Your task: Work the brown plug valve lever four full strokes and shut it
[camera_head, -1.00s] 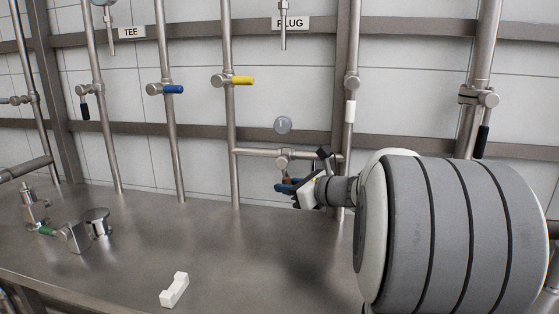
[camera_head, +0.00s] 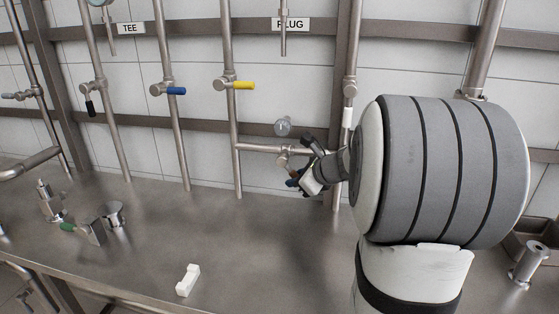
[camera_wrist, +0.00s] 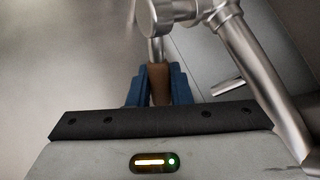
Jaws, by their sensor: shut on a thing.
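The brown plug valve lever (camera_wrist: 158,82) is between the blue fingers of my gripper (camera_wrist: 160,88) in the wrist view, and the gripper is shut on it. The lever's metal stem runs up to the round valve body (camera_wrist: 168,14). In the head view the valve (camera_head: 284,160) sits on a short horizontal pipe below a small gauge, and my gripper (camera_head: 293,180) is just below it, tilted. A little of the brown lever (camera_head: 293,173) shows there; my gripper hides the rest.
Other valves with yellow (camera_head: 243,86), blue (camera_head: 176,91), black (camera_head: 90,108) and white (camera_head: 348,117) handles stand on nearby pipes. A white notched block (camera_head: 188,280) lies on the steel bench (camera_head: 245,235). Metal fittings (camera_head: 97,228) stand at the left. The bench's middle is clear.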

